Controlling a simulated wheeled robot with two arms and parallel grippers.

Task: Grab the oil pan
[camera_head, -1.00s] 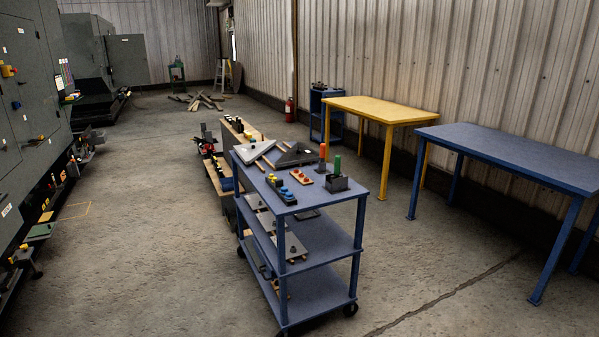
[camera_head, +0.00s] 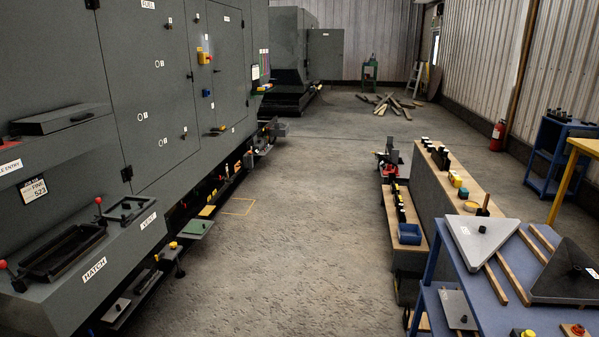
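No thing in view can be clearly told as the oil pan. A dark rectangular recessed frame (camera_head: 64,252) lies on the ledge of the grey machine above the HATCH label. A smaller dark frame (camera_head: 127,210) is near the VENT label. A small blue open bin (camera_head: 409,234) sits at the near end of the low wooden bench. Neither of my grippers is in view.
The grey machine (camera_head: 160,90) fills the left, with parts along its foot. A blue cart (camera_head: 483,281) with triangular plates (camera_head: 480,238) stands at the lower right. The concrete floor (camera_head: 290,240) between them is clear. A red extinguisher (camera_head: 497,136) is by the wall.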

